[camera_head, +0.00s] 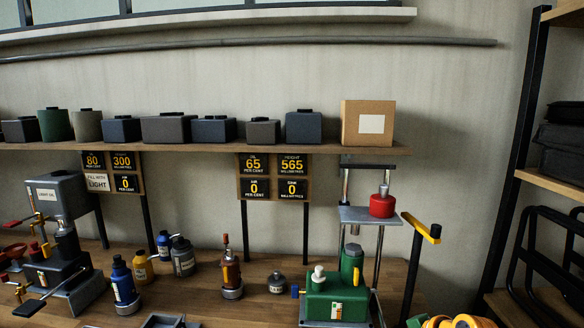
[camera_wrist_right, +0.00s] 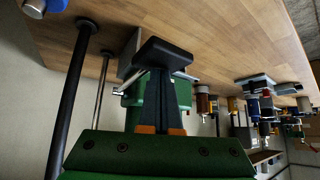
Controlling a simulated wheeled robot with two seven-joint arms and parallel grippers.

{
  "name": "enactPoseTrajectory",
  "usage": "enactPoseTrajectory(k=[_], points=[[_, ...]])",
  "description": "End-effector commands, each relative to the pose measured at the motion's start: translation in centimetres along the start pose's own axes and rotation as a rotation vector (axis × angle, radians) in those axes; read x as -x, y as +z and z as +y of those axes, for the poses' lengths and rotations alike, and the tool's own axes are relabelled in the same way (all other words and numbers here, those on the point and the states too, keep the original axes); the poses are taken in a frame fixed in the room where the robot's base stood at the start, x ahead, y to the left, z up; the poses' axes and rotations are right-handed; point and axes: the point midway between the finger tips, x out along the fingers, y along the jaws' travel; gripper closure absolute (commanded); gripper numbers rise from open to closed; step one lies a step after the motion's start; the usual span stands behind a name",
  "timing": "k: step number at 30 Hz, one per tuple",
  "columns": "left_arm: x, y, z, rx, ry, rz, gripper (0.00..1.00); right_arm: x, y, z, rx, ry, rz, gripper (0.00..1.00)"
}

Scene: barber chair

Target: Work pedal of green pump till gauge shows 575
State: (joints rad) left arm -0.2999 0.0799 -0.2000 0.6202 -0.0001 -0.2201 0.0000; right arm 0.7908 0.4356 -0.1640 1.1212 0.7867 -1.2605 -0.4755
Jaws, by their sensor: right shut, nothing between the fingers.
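The green pump (camera_head: 337,303) stands on the bench at lower right, inside a metal frame with a plate (camera_head: 369,215) that carries a red cylinder (camera_head: 382,205). A black upright lever with a yellow bar (camera_head: 422,228) stands to its right. I cannot tell whether this is the pedal. Behind the pump, the readout board (camera_head: 273,177) shows 65 per cent, 565 millimetres and two zeros. In the right wrist view my right gripper (camera_wrist_right: 165,55) is shut and empty; the green pump (camera_wrist_right: 135,95) is beyond it, partly hidden. Contact cannot be judged. My left gripper is out of view.
A second readout board (camera_head: 112,173) shows 80 and 300. Bottles, including a blue one (camera_head: 123,285) and an amber one (camera_head: 231,275), stand left of the pump. A cardboard box (camera_head: 367,123) sits on the shelf above. A black rack (camera_head: 545,245) stands at right.

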Motion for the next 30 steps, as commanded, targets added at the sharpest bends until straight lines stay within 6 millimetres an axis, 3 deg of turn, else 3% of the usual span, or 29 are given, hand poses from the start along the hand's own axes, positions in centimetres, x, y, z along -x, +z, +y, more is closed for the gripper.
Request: enactPoseTrajectory(k=[24,30], points=[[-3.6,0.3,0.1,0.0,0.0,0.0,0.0,-3.6,2.7,0.2,0.0,-0.001,-0.002,1.0],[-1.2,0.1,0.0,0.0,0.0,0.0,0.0,-1.8,1.3,0.2,0.0,-0.001,-0.002,1.0]])
